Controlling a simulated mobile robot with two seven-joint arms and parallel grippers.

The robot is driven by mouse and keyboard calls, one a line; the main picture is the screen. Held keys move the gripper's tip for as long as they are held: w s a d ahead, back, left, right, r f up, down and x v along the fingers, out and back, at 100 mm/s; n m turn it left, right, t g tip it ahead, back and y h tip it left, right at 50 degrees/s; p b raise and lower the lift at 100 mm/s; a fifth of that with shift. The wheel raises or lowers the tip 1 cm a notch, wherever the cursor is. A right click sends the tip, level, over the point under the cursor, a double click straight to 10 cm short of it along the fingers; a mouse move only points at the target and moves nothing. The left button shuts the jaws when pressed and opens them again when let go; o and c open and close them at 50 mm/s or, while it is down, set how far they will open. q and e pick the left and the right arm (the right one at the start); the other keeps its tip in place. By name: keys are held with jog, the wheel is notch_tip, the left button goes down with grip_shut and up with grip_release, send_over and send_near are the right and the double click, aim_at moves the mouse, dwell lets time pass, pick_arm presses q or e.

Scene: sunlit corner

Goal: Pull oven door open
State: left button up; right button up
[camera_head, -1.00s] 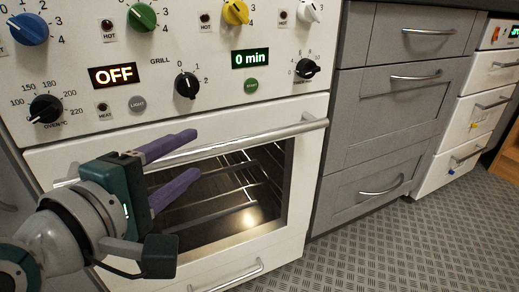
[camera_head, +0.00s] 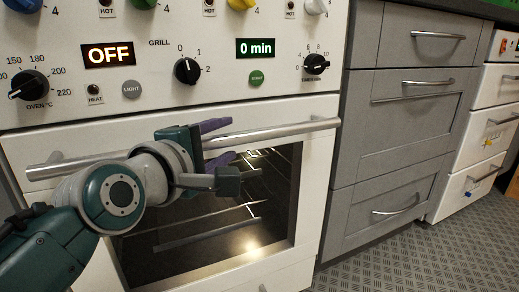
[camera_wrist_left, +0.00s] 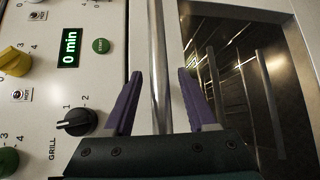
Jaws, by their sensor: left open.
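The white oven door (camera_head: 312,190) is closed, with a dark window (camera_head: 270,215) showing racks and a light inside. Its long silver handle bar (camera_head: 275,133) runs across the top of the door. My left gripper (camera_head: 222,142) is at the middle of the handle, its purple fingers one above and one below the bar. In the left wrist view the bar (camera_wrist_left: 160,60) runs between the two open fingers (camera_wrist_left: 160,95), with gaps on both sides. My right gripper is not in view.
The oven panel above the door carries knobs (camera_head: 187,71) and lit displays (camera_head: 256,47). Grey drawers (camera_head: 405,125) with silver handles stand to the right. A white drawer unit (camera_head: 478,150) is farther right. The patterned grey floor (camera_head: 385,258) is clear in front of them.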

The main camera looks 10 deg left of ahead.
pick_arm(q)
jog(key=shift+w, duration=0.15)
jog(key=shift+c, duration=0.4)
grip_shut()
dwell(1.0)
